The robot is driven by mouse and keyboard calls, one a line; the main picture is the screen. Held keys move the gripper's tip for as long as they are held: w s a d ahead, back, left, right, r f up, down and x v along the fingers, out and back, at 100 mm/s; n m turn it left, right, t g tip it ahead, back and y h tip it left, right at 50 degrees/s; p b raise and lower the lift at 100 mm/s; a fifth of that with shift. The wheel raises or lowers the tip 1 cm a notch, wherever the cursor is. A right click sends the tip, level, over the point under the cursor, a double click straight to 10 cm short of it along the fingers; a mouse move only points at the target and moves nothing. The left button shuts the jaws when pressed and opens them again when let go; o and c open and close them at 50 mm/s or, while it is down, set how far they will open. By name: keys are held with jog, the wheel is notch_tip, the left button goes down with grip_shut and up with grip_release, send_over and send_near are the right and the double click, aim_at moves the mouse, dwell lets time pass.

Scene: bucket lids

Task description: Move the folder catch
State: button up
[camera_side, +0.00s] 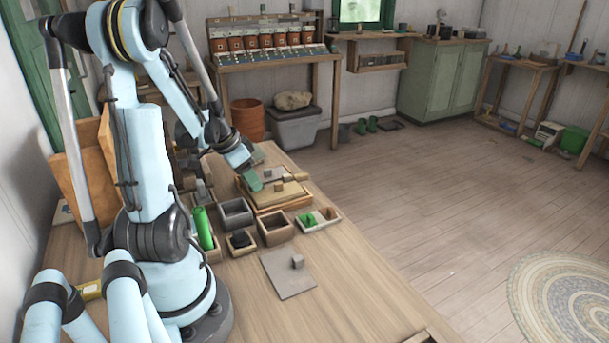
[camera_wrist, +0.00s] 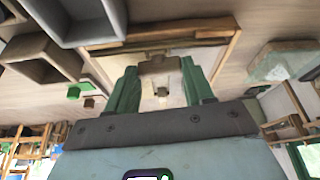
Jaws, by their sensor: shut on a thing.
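My gripper (camera_side: 254,181) has green fingers and reaches down over a wooden-framed tray (camera_side: 270,207) on the bench. In the wrist view my gripper (camera_wrist: 160,88) has its two fingers on either side of a tan-brown piece (camera_wrist: 156,66), which looks like the folder catch, and is shut on it. In the side view a tan board (camera_side: 284,196) with a small brown block lies in the tray, beside a grey plate. The contact at the fingertips is too small to see in the side view.
Open bins stand left of and before the tray: a grey bin (camera_side: 236,213), a brown bin (camera_side: 276,229) and a bin with dark contents. A grey plate with a block (camera_side: 289,274) lies in front.

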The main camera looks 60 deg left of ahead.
jog(key=o, duration=1.1)
jog(key=shift+c, duration=0.2)
jog(key=shift+r, duration=0.5)
notch_tip(320, 180, up, 3)
jog(key=shift+r, duration=0.1)
jog(key=w+d+r, duration=0.4)
jog(key=d+r, duration=0.2)
jog(key=d, duration=0.5)
jog(key=shift+w+r, duration=0.2)
jog(key=shift+r, duration=0.2)
jog(key=shift+a, duration=0.1)
jog(key=shift+c, duration=0.2)
